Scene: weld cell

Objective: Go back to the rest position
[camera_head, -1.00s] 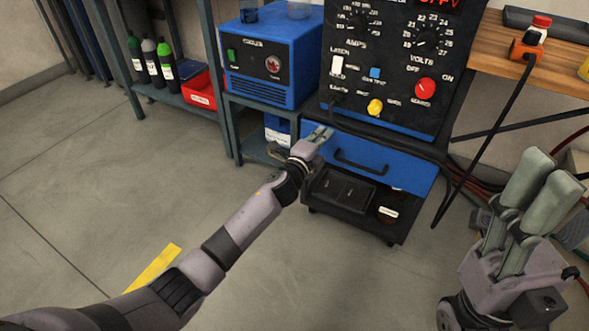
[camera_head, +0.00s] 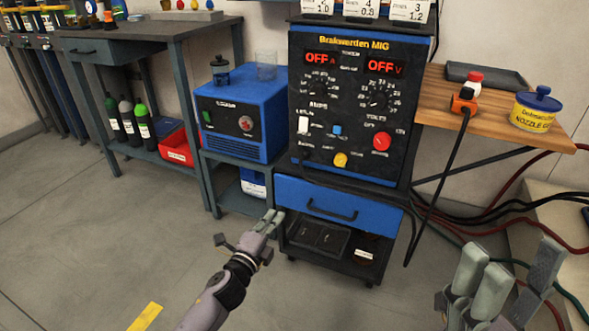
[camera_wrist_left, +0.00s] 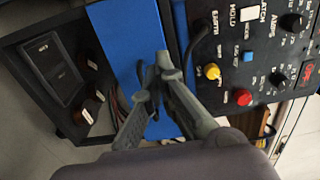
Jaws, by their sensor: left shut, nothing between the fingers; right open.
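My left gripper (camera_head: 272,222) is in front of the welder cart, just left of and below the blue drawer (camera_head: 335,206). Its fingers are closed together with nothing between them, and they also show in the left wrist view (camera_wrist_left: 160,70) in front of the drawer. My right gripper (camera_head: 505,285) is at the bottom right of the head view, fingers pointing up and spread apart, empty. The welding machine (camera_head: 348,105) stands upright on the cart, both displays reading OFF. The drawer looks shut, with its dark handle (camera_head: 331,212) across its front.
A blue cooler (camera_head: 243,118) stands on a shelf left of the welder. A wooden shelf (camera_head: 490,112) with a yellow nozzle tub (camera_head: 537,112) is at right. Red and black cables hang below it. Gas bottles (camera_head: 128,120) and a red bin (camera_head: 176,147) sit further left. The left floor is clear.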

